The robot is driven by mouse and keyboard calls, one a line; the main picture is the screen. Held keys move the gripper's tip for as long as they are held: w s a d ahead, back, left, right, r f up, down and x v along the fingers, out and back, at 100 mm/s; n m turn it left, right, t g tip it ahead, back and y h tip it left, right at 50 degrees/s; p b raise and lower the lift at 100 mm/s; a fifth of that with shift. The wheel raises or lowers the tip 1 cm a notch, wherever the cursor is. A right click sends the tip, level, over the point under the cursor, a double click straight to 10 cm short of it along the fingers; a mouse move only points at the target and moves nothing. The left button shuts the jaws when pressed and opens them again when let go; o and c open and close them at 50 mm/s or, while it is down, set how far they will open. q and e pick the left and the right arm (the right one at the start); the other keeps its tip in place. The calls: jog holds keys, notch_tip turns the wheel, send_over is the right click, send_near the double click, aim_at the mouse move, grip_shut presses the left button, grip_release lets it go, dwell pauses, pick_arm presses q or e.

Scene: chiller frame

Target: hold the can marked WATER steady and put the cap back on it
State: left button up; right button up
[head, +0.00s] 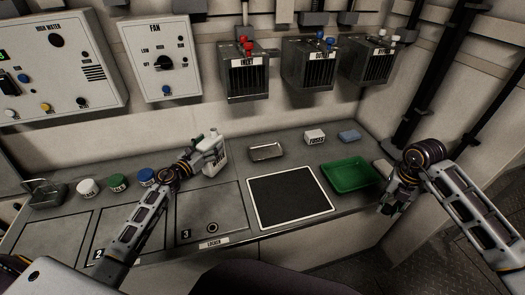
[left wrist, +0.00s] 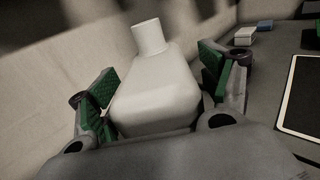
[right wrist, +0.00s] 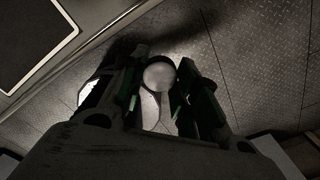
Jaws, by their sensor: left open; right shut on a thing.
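The white can (head: 214,150) stands upright at the back of the bench, its dark label partly hidden by my left gripper (head: 197,158). In the left wrist view the can (left wrist: 158,100) is between my open green-padded fingers (left wrist: 165,92), with small gaps at the sides; its pale neck (left wrist: 149,36) points up. My right gripper (head: 388,203) is beyond the bench's right end, far from the can. In the right wrist view my right gripper (right wrist: 158,90) is shut on a round pale thing, which looks like the cap (right wrist: 159,75); its details are dark.
White, green and blue-topped pots (head: 118,183) stand left of the can. A metal tray (head: 266,151), a FUSES box (head: 315,136), a blue block (head: 349,136), a black mat (head: 290,198) and a green tray (head: 352,178) lie to the right. Bare floor is below my right gripper.

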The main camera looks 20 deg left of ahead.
pick_arm(q)
jog(key=shift+w, duration=0.2)
dwell(0.4)
jog(key=c, duration=1.3)
jog(key=shift+r, duration=0.1)
